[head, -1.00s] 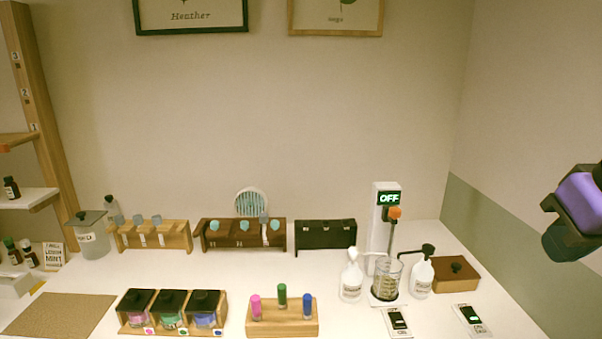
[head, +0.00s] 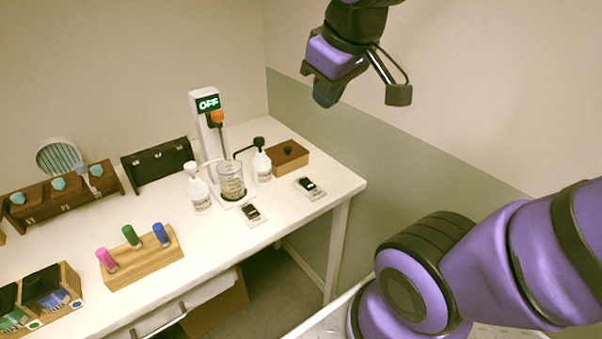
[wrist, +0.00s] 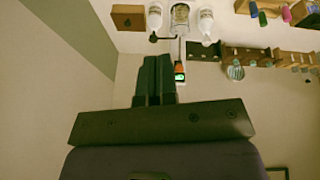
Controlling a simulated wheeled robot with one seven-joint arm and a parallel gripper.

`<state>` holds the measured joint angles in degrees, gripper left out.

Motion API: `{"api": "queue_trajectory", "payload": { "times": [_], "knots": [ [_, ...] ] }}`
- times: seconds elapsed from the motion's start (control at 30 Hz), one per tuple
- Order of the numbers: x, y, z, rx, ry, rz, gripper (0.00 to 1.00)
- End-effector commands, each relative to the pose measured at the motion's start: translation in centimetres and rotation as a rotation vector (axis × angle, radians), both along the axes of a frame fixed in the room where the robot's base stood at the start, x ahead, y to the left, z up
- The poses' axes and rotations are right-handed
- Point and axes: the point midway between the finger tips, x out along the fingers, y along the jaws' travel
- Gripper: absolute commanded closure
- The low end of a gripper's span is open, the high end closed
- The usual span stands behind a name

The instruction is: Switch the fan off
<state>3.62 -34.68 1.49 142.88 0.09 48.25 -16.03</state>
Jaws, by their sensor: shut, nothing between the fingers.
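A round, pale fan-like disc (head: 58,156) stands behind the dark brown bottle rack at the back left. It shows small in the wrist view (wrist: 235,72); I cannot tell whether it turns. Two small switch plates, one (head: 252,214) by the beaker and one (head: 310,187) further right, lie on the table. Their labels are too small to read. My gripper (head: 327,94) hangs in the air, above and right of the table and apart from everything. In the wrist view my gripper's two fingers (wrist: 155,75) are together and empty.
A white stand with a green "OFF" display (head: 208,104) rises behind a glass beaker (head: 231,183) and white bottles. A brown box (head: 288,157) sits at the right. A wooden block (head: 145,262) holds coloured vials. Air around my gripper is free.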

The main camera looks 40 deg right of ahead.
Motion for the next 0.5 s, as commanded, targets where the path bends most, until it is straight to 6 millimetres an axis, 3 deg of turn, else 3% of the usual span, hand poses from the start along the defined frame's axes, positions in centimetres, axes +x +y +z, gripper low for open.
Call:
{"api": "queue_trajectory", "payload": {
  "times": [0.5],
  "knots": [
    [9.6, -3.7, -5.6, -0.206, 0.140, 0.483, 1.00]
  ]
}}
